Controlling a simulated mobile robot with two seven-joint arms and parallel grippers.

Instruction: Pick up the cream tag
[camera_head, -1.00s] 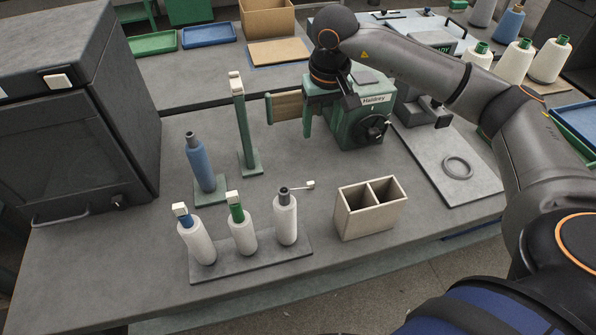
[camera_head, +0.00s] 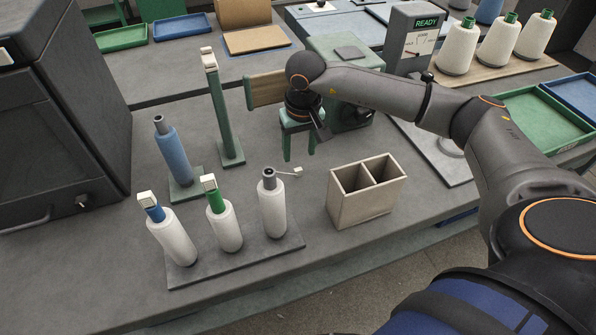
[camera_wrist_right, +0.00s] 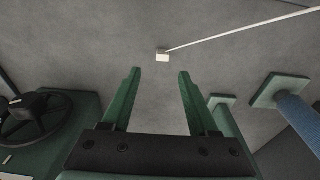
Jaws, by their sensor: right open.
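A small cream tag (camera_head: 298,171) sits at the end of a thin pale string or rod that runs from the grey-topped white bobbin (camera_head: 272,207) on the front rack. In the right wrist view the cream tag (camera_wrist_right: 162,56) lies just beyond the fingertips, roughly centred between them. My right gripper (camera_head: 298,152) points down, just behind and above the tag in the head view, apart from it. Its green fingers (camera_wrist_right: 160,72) are open with nothing between them. My left gripper is not in view.
Two more bobbins on the rack (camera_head: 239,258) carry cream blocks on their blue (camera_head: 152,205) and green (camera_head: 214,193) tops. A two-compartment cream box (camera_head: 362,207) stands to the right. A green post (camera_head: 221,115) and blue bobbin (camera_head: 172,149) stand left.

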